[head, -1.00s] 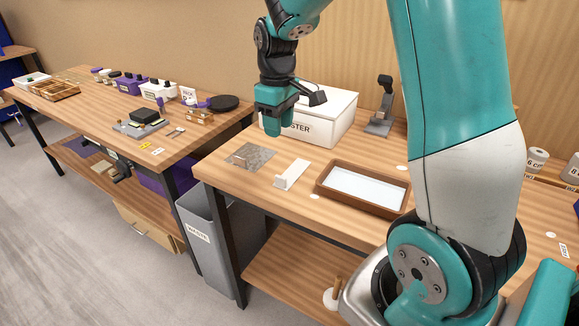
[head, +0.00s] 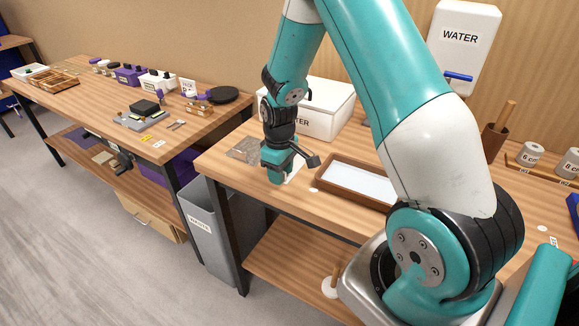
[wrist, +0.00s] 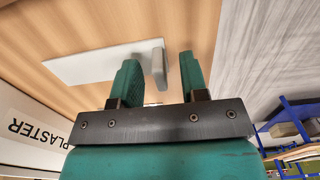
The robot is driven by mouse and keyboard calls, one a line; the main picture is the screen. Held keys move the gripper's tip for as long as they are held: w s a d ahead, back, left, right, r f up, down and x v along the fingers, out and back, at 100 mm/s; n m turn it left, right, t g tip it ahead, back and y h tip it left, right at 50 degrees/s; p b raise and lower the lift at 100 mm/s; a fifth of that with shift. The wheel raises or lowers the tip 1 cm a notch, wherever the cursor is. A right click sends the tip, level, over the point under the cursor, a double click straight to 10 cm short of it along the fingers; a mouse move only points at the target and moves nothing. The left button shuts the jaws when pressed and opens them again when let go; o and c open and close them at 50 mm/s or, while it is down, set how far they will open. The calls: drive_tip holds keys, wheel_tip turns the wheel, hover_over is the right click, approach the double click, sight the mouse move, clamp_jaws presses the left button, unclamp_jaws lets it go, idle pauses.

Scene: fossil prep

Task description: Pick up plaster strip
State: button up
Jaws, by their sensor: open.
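The plaster strip, a flat white piece with a raised upright tab, lies on the wooden bench. In the head view only a bit of the white piece (head: 294,172) shows beside my gripper (head: 276,176), which hides the rest. In the wrist view the flat white part (wrist: 85,65) lies to the left, and the pale upright tab (wrist: 158,68) stands between the two teal fingers of my gripper (wrist: 158,61). The fingers are open, with a gap to the tab on both sides. I cannot tell how far the fingertips are above the bench.
A brown tray with a pale inside (head: 322,181) stands just right of my gripper. A mottled grey sheet (head: 243,150) lies to the left. The white plaster box (head: 325,118) stands behind. A grey waste bin (head: 212,228) is below the bench's left end.

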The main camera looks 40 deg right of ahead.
drive_tip(key=shift+f, duration=0.15)
drive_tip(key=shift+c, duration=0.2)
clamp_jaws()
wheel_tip(320, 180, up, 20)
drive_tip(key=b, duration=0.2)
drive_tip(key=c, duration=0.6)
unclamp_jaws()
clamp_jaws()
